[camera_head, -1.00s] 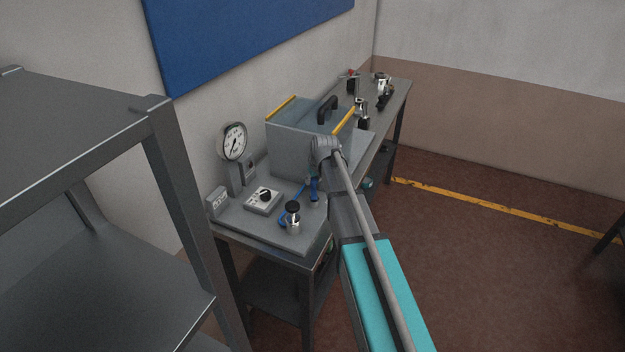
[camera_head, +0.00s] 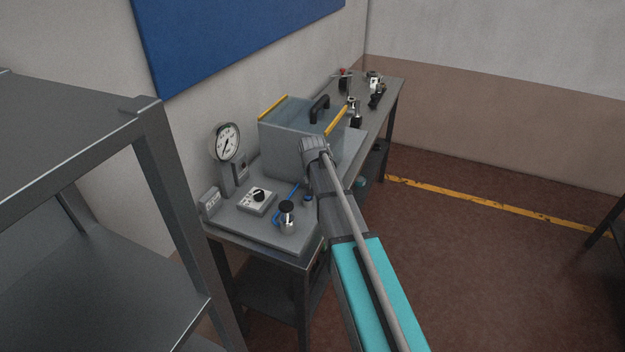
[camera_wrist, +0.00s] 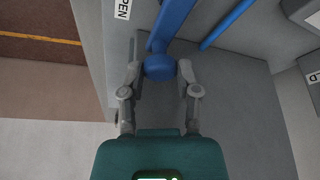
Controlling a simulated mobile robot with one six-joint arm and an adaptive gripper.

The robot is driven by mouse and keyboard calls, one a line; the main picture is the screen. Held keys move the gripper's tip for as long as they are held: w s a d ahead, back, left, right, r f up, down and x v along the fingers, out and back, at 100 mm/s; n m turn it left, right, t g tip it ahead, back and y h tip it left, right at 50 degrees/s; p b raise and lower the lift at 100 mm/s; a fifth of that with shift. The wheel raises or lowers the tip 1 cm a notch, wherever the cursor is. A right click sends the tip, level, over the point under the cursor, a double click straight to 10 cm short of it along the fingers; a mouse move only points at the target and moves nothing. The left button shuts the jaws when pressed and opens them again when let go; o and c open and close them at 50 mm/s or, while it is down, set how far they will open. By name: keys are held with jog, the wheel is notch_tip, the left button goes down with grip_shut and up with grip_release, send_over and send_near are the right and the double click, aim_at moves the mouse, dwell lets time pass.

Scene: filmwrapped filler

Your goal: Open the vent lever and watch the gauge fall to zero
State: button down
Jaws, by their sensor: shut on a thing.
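The blue vent lever (camera_wrist: 172,22) with its round knob shows in the wrist view. My gripper (camera_wrist: 160,72) has a finger on each side of the knob and is shut on it. In the head view my forearm hides the gripper and most of the lever; a small blue part (camera_head: 307,200) shows beside the arm. The round white pressure gauge (camera_head: 225,143) stands upright at the back left of the bench. Its dark needle points down and left; its figures are too small to read.
A clear box (camera_head: 285,145) with a black handle and yellow edges stands behind my arm. A black-dialled control box (camera_head: 257,201) and a black-topped metal knob (camera_head: 287,217) sit near the front. A label ending "PEN" (camera_wrist: 122,9) is beside the lever. A grey shelf (camera_head: 150,115) rises at left.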

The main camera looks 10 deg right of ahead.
jog(key=c, duration=0.6)
grip_release()
jog(key=shift+c, duration=0.2)
jog(key=shift+w+a+n, duration=0.1)
jog(key=shift+n, duration=0.2)
jog(key=shift+w+a+n+y, duration=0.15)
jog(key=shift+a+n+y, duration=0.2)
jog(key=shift+n, duration=0.45)
jog(key=shift+w+a+n+y, duration=0.15)
jog(key=shift+n+y, duration=0.3)
jog(key=shift+n, duration=0.35)
jog(key=n, duration=0.1)
jog(key=a+n+y, duration=0.1)
jog(key=n, duration=0.1)
jog(key=shift+w+a, duration=0.1)
jog(key=shift+a, duration=0.05)
jog(key=p+v, duration=1.3)
jog(key=v, duration=0.1)
jog(key=s+a+f+m+g+b, duration=0.1)
jog(key=s+f+m+g+b, duration=0.1)
jog(key=s, duration=1)
jog(key=s+f+m+g+h+b, duration=0.1)
jog(key=s+f+b, duration=0.3)
jog(key=s, duration=0.9)
jog(key=shift+s+a+f+m+g, duration=0.4)
jog(key=shift+f+m+g, duration=0.1)
jog(key=shift+f+g, duration=0.25)
